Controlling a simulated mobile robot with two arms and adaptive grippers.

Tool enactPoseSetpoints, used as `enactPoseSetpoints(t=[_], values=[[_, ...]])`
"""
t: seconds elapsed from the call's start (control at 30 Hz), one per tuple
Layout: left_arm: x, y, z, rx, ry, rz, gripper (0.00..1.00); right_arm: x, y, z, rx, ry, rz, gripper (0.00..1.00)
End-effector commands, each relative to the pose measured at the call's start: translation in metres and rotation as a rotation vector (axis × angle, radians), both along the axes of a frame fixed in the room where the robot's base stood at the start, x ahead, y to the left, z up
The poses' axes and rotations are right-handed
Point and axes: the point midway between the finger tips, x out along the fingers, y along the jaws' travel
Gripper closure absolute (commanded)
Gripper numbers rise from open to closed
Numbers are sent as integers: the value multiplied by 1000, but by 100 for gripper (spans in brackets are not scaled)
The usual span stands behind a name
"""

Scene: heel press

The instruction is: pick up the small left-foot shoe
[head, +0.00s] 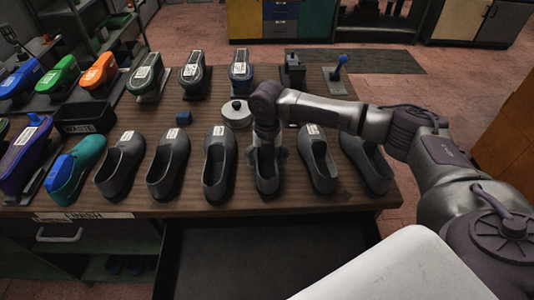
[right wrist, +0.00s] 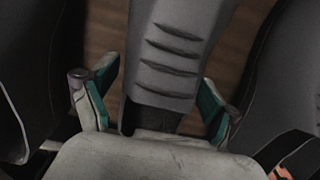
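Several dark grey shoes stand in a row along the front of the table. The grey shoe under my right gripper (head: 266,153) has its toe (head: 267,184) towards the front edge, and the arm hides its heel and label. In the right wrist view, my right gripper (right wrist: 155,100) has its two green-padded fingers apart on either side of a grey ribbed shoe part (right wrist: 175,55). Narrow gaps seem to show between pads and shoe. I cannot tell which shoe is the small left-foot one. My left gripper is not in view.
Neighbouring grey shoes (head: 219,170) (head: 318,165) stand close on both sides. A dark bin (head: 86,124) stands left. An open drawer (head: 250,262) lies below the front edge.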

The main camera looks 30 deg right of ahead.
Motion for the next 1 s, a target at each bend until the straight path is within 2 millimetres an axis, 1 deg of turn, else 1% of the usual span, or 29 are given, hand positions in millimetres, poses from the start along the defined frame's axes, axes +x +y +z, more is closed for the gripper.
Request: enactPoseSetpoints(t=[0.03,0.07,0.3,0.4,0.63,0.73,0.87,1.0], values=[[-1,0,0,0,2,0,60,0,0,0,0,0,0,27],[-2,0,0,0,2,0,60,0,0,0,0,0,0,32],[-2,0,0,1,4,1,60,0,0,1,0,0,0,72],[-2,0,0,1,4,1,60,0,0,1,0,0,-1,88],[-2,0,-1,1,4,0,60,1,0,3,0,-2,-1,88],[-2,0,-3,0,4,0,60,1,0,10,1,-4,-1,88],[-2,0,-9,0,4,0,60,2,0,32,1,-7,0,88],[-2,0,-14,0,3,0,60,2,0,61,2,-7,-1,88]])
